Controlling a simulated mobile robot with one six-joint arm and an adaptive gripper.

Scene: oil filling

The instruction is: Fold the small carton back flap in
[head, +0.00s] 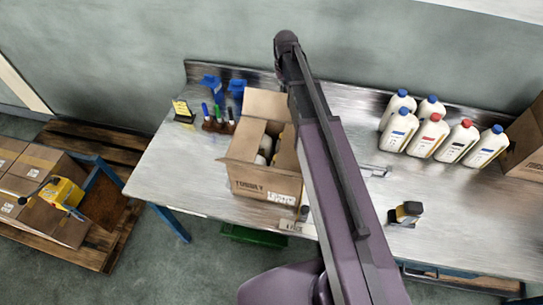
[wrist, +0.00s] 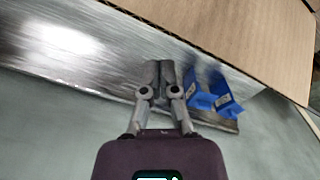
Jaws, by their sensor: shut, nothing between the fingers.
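The small open carton (head: 262,180) stands on the metal table, with pale items partly visible inside. Its back flap (head: 266,104) stands up at the far side. My arm crosses in front of the carton's right side and hides part of it. My gripper (wrist: 157,72) shows in the wrist view with its fingers together and empty. It is over the table's back strip, beside a large, close cardboard panel (wrist: 240,35), which looks like the back flap. A gap shows between them in the picture; I cannot tell the depth. The gripper cannot be made out in the head view.
Blue objects (head: 237,88) stand left of the flap, also in the wrist view (wrist: 226,97). A marker holder (head: 218,125) and yellow sign (head: 182,109) are further left. Several white bottles (head: 430,135) and a larger carton (head: 526,150) stand at right. A dark item (head: 408,212) lies nearer the front.

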